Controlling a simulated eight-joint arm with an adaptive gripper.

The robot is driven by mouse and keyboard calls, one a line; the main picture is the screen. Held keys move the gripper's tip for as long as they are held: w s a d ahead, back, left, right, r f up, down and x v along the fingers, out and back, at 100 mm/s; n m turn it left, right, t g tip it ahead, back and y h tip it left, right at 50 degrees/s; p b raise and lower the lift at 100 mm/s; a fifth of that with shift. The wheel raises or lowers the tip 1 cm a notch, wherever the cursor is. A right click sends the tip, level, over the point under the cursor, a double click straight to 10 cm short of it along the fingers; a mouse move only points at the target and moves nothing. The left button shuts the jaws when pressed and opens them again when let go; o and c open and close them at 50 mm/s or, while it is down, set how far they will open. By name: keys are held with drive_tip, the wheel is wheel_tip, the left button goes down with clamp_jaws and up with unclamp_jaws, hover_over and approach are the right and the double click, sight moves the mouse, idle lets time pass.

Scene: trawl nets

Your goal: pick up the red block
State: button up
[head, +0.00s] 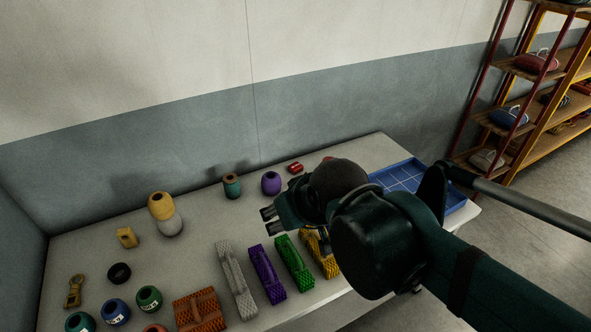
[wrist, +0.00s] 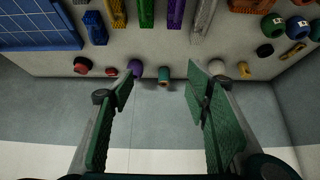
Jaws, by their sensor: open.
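A small red block (head: 295,167) lies near the table's back edge, right of the purple jar, in the head view. It seems to be the small red thing (wrist: 111,71) just outside the left finger in the wrist view. A second red thing (head: 327,159) lies right of it, mostly hidden behind my arm; it looks rounded in the wrist view (wrist: 82,65). My gripper (head: 267,221) is open and empty above the table, nearer the front than the block. Its green-padded fingers (wrist: 160,78) stand wide apart, with a teal jar visible beyond the gap.
A purple jar (head: 271,183) and a teal jar (head: 232,186) stand left of the block. A blue tray (head: 405,172) sits at the table's right end. Several coloured ridged blocks, including a purple one (head: 266,273), line the front. The wall runs close behind the table.

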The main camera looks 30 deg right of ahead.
drive_tip(key=shift+w+r, duration=0.1)
drive_tip(key=shift+w, duration=0.05)
drive_tip(key=m+g+h, duration=0.4)
drive_tip(key=m+g, duration=0.2)
drive_tip(key=m, duration=1)
hover_over(291, 168)
drive_tip(key=a, duration=0.1)
wheel_tip(291, 168, down, 27)
drive_tip(key=shift+s+b, duration=0.2)
drive_tip(key=shift+b, duration=0.15)
drive_tip(key=shift+x, duration=1.3)
